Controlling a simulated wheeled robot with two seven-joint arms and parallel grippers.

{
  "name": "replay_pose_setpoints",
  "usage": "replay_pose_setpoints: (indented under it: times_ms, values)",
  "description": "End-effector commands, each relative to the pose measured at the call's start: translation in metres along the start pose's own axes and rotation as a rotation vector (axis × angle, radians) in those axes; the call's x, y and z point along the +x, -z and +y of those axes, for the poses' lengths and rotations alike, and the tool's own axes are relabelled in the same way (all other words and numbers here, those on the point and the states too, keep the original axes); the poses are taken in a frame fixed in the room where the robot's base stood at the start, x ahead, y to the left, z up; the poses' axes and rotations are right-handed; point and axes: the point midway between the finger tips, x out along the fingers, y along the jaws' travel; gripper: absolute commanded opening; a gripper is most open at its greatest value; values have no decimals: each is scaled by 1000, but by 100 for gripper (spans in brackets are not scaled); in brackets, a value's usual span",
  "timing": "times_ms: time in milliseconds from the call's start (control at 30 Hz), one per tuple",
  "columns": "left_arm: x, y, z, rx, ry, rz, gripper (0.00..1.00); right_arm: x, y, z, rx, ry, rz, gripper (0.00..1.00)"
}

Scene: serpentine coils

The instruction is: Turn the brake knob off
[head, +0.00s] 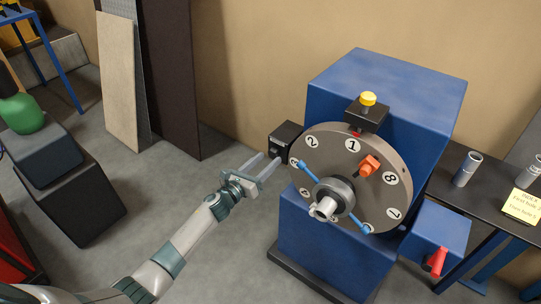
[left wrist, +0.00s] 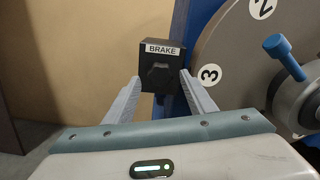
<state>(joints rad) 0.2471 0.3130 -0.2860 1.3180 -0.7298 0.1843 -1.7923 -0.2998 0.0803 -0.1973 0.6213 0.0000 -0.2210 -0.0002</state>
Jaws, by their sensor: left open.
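The brake box (head: 284,142) is a small black box on the left side of the blue machine. In the left wrist view its white label reads BRAKE, and the dark brake knob (left wrist: 160,74) is on its front face. My left gripper (head: 264,164) is open in front of the box. In the left wrist view its two fingers (left wrist: 156,92) point toward the box, one on each side of the knob, with a gap visible around the knob. I cannot tell how far the fingertips are from the knob. My right gripper is not in view.
The numbered grey disc (head: 391,163) with blue handles and an orange piece is just right of the brake box. A black block with a yellow button (head: 368,98) sits above it. A side box has a red lever (head: 437,261). A table (head: 459,196) holds metal cylinders.

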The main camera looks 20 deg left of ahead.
Motion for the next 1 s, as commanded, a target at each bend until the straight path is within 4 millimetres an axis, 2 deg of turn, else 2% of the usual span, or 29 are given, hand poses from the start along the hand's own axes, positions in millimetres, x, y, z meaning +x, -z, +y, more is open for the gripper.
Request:
replay_pose_setpoints:
  times_ms: [100,233,667,833,1000]
  values:
    - [15,-1,0,-1,0,0,50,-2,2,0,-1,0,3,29]
    - [24,0,0,0,-1,0,50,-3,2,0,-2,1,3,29]
    - [29,0,0,0,0,0,50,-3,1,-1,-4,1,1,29]
    - [29,0,0,0,0,0,10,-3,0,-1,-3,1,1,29]
    - [29,0,0,-1,0,0,9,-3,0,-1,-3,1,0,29]
